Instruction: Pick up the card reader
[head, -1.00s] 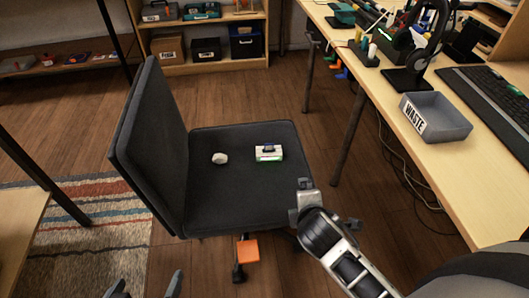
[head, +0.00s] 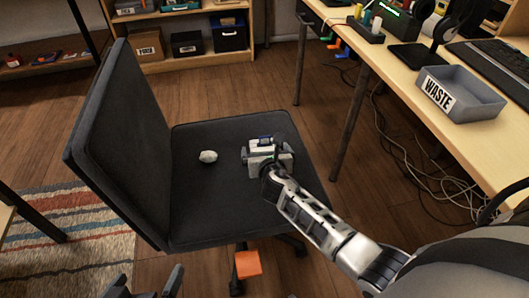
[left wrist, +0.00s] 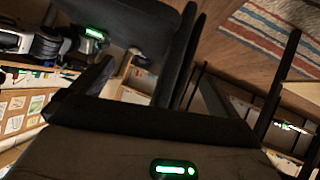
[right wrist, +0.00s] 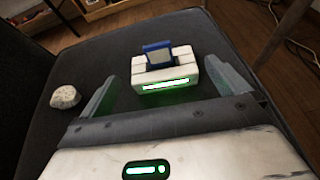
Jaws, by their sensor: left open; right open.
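The card reader (right wrist: 165,78) is a small white block with a glowing green strip and a blue card (right wrist: 158,54) standing in its top. It sits on the dark chair seat (head: 195,205). My right gripper (head: 268,158) is over it in the head view and hides part of it. In the right wrist view the open fingers of my right gripper (right wrist: 170,90) stand to either side of the reader, and nothing is clamped. My left gripper (head: 145,285) is open and empty at the bottom edge of the head view, away from the chair seat.
A crumpled pale lump (head: 208,156) lies on the seat left of the reader. The chair backrest (head: 120,140) rises at the left. A desk with a grey waste tray (head: 462,95) stands at the right. An orange paddle (head: 248,263) shows below the seat.

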